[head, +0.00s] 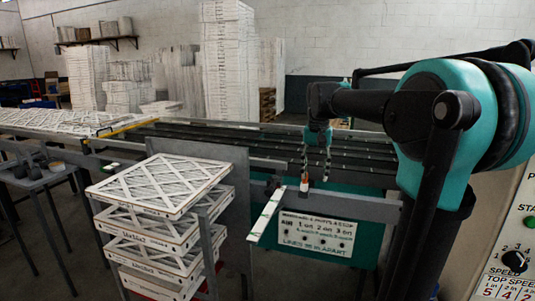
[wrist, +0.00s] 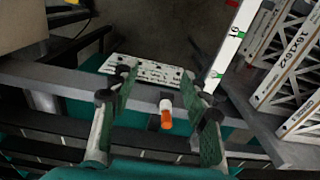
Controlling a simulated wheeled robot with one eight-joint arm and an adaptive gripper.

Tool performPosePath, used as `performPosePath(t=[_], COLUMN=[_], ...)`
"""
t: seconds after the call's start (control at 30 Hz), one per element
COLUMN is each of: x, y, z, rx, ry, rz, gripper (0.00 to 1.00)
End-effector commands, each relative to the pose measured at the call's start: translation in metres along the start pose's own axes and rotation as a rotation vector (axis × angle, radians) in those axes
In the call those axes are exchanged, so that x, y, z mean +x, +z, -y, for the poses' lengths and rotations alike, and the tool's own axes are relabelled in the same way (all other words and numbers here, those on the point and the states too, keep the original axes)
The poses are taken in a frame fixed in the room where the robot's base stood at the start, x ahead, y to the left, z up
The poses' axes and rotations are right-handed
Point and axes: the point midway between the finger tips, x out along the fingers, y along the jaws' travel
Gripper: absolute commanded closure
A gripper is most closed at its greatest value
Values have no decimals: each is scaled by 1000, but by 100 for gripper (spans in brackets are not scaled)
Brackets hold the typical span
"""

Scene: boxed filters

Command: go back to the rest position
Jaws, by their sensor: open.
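My gripper (head: 316,170) hangs fingers-down from my teal and black arm, above the front rail of the conveyor at the picture's centre right. In the wrist view my gripper (wrist: 157,78) shows two spread fingers with green pads and nothing held between them. A small orange and white cylinder (head: 305,182) stands at the front rail, close to the fingers in the head view. In the wrist view this cylinder (wrist: 166,114) appears in the gap between the fingers, apart from both pads.
White boxed filters (head: 160,187) are stacked on a rack at front left. A pale strip (head: 266,215) sticks out from the rail. The dark conveyor (head: 250,143) runs behind, with a sign (head: 318,234) below the rail. A control panel (head: 515,250) stands at right.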

Motion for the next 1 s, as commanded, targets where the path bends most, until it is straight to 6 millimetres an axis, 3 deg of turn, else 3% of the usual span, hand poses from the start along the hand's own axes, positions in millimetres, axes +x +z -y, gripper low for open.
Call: performPosePath(t=[0.37, 0.47, 0.7, 0.83, 1.0], x=[74, 106, 205, 239, 258], y=[37, 57, 138, 175, 197], z=[-24, -35, -73, -88, -96], rx=[-72, -104, -210, -252, -278], ry=[-26, -35, -50, -50, -49], rz=[-83, -121, -249, -300, -332], gripper=[54, 54, 54, 54, 54])
